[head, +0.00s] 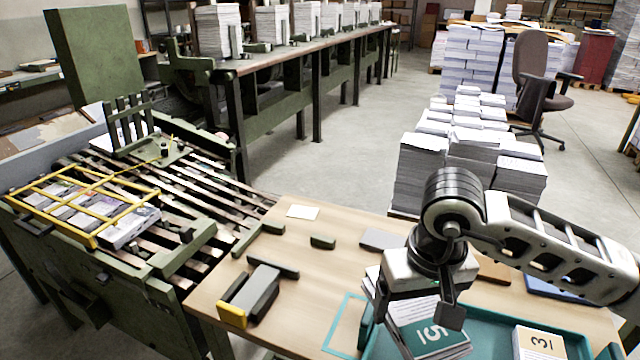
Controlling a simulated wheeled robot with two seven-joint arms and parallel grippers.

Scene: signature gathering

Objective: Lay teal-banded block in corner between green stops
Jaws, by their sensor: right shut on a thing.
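My right gripper (422,312) is over the teal tray (490,318) at the lower right, shut on the teal-banded block (428,341). The block is a stack of white sheets with a teal band marked 15. It looks tilted, and the gripper hides part of it. Dark green stops stand on the wooden table to the left: a long one (273,266), a short one (322,242) and a pair (272,229) (246,240) near the table's left edge. My left gripper is not in view.
A second block (540,343), marked 3, stands in the tray. A teal outline (343,325) marks the table left of the tray. A slatted machine (190,190) adjoins the table's left side. Mid-table is mostly clear.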

